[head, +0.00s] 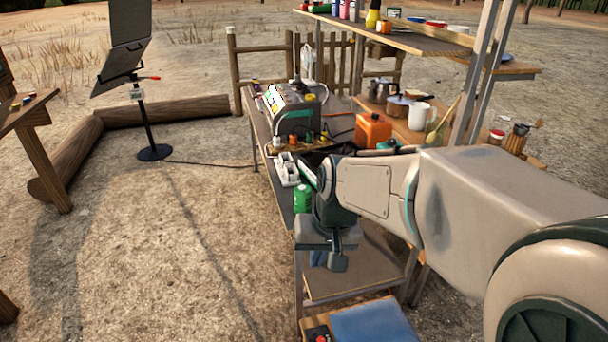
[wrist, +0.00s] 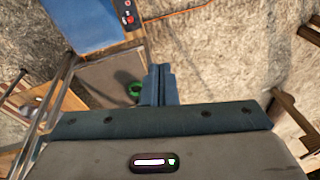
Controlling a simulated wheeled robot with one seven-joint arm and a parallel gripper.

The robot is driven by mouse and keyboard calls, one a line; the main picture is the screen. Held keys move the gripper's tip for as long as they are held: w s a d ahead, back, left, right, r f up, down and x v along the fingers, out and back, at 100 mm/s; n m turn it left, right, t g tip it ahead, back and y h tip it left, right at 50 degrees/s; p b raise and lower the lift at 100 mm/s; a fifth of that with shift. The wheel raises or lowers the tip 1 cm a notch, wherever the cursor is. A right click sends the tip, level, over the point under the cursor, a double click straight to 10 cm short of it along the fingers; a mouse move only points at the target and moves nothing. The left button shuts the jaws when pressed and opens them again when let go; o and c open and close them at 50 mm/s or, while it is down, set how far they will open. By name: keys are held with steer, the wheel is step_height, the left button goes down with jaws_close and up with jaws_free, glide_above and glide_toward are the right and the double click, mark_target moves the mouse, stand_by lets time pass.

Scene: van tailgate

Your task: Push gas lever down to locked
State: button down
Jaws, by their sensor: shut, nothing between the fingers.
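My gripper (head: 337,262) hangs below my arm in front of the workbench, over its lower shelf, and points down. In the wrist view its two dark blue fingers (wrist: 158,85) are together, with nothing seen between them. I cannot clearly make out the gas lever in either view. A small green ring (wrist: 135,88) lies just left of the fingers in the wrist view, over the brown shelf; I cannot tell what it belongs to. A small red knob (head: 320,338) sits on the wooden box at the bottom of the head view, and a red part also shows in the wrist view (wrist: 128,18).
The workbench holds a grey machine (head: 292,108), an orange canister (head: 373,131), a white power strip (head: 287,170) and a green object (head: 302,197). Metal posts and shelves with pots stand at the right. A blue panel (head: 372,322) lies low in front. Open ground is left.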

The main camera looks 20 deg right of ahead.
steer(key=w+d+f+m+h+p, duration=0.1)
steer(key=w+d+f+m+p, duration=0.1)
steer(key=w, duration=0.9)
steer(key=w+d+f+m+t+h+p, duration=0.1)
steer(key=w+d+p, duration=0.4)
steer(key=w, duration=0.7)
steer(key=w+d+f+m+h+p, duration=0.2)
steer(key=w+d+f+m+p, duration=0.1)
steer(key=w, duration=0.8)
steer(key=d+f+p, duration=0.1)
steer(key=d+f, duration=0.1)
steer(key=d, duration=0.1)
steer(key=shift+w+t+h, duration=0.3)
steer(key=shift+w+t, duration=0.1)
